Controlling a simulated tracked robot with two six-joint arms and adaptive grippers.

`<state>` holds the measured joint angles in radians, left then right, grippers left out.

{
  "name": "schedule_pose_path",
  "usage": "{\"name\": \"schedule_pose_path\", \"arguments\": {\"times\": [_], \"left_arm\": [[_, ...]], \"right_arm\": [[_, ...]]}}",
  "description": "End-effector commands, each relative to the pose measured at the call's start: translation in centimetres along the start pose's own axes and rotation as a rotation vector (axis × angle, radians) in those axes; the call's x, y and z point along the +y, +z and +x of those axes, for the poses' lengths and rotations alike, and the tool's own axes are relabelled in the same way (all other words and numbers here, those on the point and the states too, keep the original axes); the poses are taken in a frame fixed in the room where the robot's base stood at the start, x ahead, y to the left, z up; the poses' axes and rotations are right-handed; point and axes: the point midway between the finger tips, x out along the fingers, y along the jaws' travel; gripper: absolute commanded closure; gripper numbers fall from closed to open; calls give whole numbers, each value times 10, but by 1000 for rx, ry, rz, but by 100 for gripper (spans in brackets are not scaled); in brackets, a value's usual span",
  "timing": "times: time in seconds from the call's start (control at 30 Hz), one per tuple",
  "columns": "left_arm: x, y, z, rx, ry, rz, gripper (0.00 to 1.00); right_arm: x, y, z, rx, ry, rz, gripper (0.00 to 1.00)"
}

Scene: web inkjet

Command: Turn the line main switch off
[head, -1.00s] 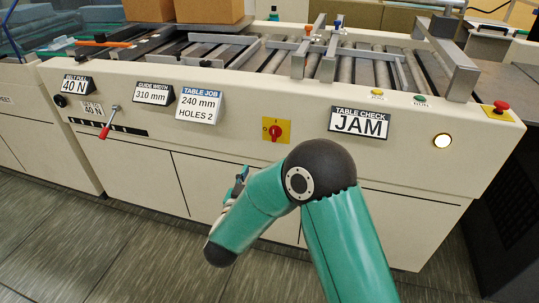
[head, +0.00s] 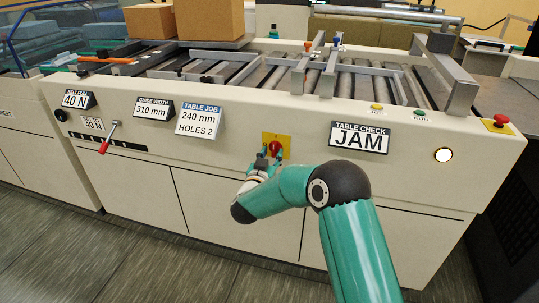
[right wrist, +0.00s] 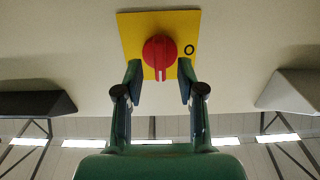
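The line main switch is a red rotary knob (head: 275,147) on a yellow plate (head: 284,139) on the front panel of the cream machine. In the right wrist view the red knob (right wrist: 159,53) sits at the middle of the yellow plate (right wrist: 130,25), its grip bar pointing to the picture's bottom. An "O" mark shows on the plate to the right of the knob. My right gripper (head: 268,156) is at the switch. In the right wrist view its fingers (right wrist: 159,72) are open, one on each side of the knob with gaps between. My left gripper is not in view.
Signs on the panel include "TABLE CHECK JAM" (head: 360,138) right of the switch and "TABLE JOB" (head: 199,121) left of it. A red-handled lever (head: 110,133) sticks out farther left.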

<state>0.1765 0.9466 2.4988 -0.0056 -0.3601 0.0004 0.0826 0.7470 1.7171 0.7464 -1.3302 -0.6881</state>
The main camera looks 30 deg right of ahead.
Motion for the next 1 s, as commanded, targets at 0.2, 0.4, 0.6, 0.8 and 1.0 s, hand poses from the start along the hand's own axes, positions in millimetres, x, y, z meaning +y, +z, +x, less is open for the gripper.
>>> {"name": "schedule_pose_path", "arguments": {"times": [0.2,0.4,0.6,0.8,1.0], "left_arm": [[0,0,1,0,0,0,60],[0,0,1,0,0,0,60],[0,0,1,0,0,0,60],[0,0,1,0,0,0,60],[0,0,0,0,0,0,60]], "right_arm": [[0,0,13,0,1,-1,61],[0,0,14,0,0,-1,61],[0,0,13,0,-1,-1,85],[-1,0,13,0,-1,-1,100],[-4,0,11,-1,-6,-9,100]]}}
